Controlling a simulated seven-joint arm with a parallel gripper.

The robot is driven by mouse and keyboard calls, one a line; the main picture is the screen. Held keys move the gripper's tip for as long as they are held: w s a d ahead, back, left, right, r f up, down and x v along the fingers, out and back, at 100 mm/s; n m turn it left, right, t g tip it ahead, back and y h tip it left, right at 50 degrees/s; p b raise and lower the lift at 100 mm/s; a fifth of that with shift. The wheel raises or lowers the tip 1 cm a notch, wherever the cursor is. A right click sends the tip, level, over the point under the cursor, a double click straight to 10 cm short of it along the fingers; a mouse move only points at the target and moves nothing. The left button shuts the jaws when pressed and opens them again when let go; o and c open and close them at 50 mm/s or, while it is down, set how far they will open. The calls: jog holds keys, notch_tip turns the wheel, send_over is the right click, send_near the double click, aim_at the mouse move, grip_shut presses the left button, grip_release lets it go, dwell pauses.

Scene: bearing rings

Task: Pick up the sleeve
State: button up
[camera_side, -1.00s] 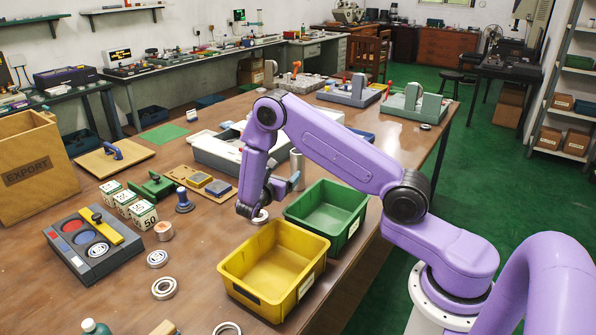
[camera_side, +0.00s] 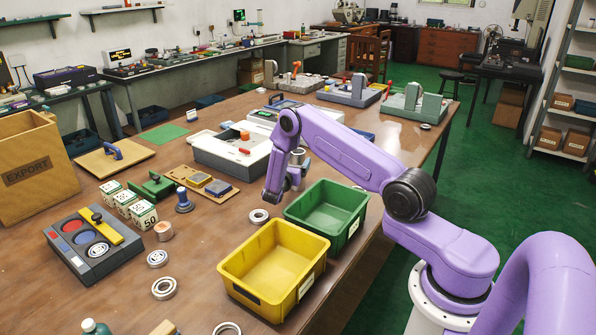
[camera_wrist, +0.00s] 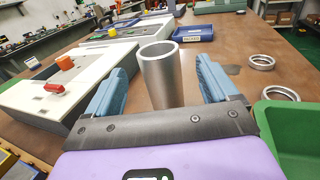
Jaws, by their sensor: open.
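The sleeve is a plain silver-grey metal tube, open at the top. In the wrist view the sleeve (camera_wrist: 165,82) stands upright on the table, its top rim facing me. My gripper (camera_wrist: 160,88) is open, with one blue finger to the left of the sleeve and one to the right; I see a gap on both sides. The sleeve's lower part is hidden behind my gripper's dark front plate. In the side view the sleeve (camera_side: 298,156) shows only in part behind my gripper (camera_side: 284,190), which is low over the table beside the green bin.
The green bin (camera_side: 318,220) and yellow bin (camera_side: 262,285) stand close to my gripper. A ring (camera_side: 259,215) lies left of the green bin. A white-grey box (camera_side: 225,160) with a red handle stands left of the sleeve. In the wrist view two rings (camera_wrist: 261,62) lie to the right.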

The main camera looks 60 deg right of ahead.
aim_at(299, 151)
jog(key=shift+x, duration=3.35)
jog(key=shift+w+r, duration=0.1)
jog(key=shift+r, duration=0.05)
grip_shut()
jog(key=shift+r, duration=0.2)
